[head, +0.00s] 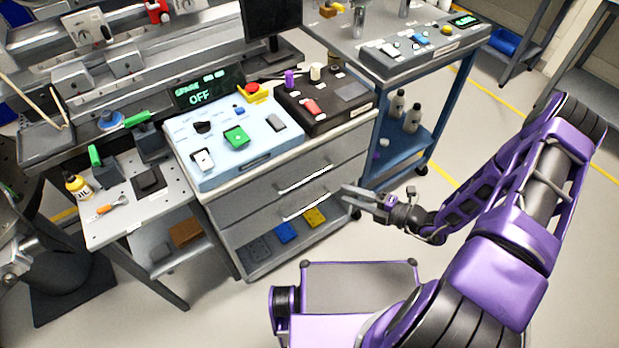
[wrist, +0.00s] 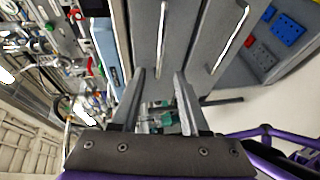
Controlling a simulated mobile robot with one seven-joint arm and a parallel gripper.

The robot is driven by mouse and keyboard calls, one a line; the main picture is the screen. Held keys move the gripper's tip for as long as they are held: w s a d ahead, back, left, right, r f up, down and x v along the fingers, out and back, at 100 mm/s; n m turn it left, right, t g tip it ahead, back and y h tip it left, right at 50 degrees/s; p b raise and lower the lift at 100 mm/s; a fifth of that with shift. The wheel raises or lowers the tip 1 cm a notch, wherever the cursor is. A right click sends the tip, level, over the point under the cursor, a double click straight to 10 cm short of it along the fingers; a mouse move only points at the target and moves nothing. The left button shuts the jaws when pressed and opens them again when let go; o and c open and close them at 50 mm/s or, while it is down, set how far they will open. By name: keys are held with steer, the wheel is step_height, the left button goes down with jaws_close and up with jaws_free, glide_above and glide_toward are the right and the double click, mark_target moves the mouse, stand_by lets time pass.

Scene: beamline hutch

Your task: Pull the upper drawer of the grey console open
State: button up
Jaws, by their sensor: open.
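The grey console (head: 262,214) has two drawers, and both look shut. The upper drawer (head: 336,162) has a pale bar handle (head: 305,179); the lower drawer (head: 245,226) has a similar handle (head: 306,207) below it. My gripper (head: 359,198) is open and empty, just right of the console's front. In the sideways wrist view, the upper drawer's handle (wrist: 162,35) runs down the picture, and its near end lines up with the gap between my fingers (wrist: 160,76). The lower handle (wrist: 231,38) lies right of them. The fingers appear apart from both handles; exact depth is unclear.
A control panel with a green button (head: 236,137) and a dark box (head: 325,95) sit on the console. An open shelf below holds blue (head: 286,232) and yellow (head: 314,217) parts. A blue cart (head: 412,150) stands to the right. The floor in front is clear.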

mark_target(309, 178)
steer(key=x, duration=1.4)
jaws_close()
stand_by(1.0)
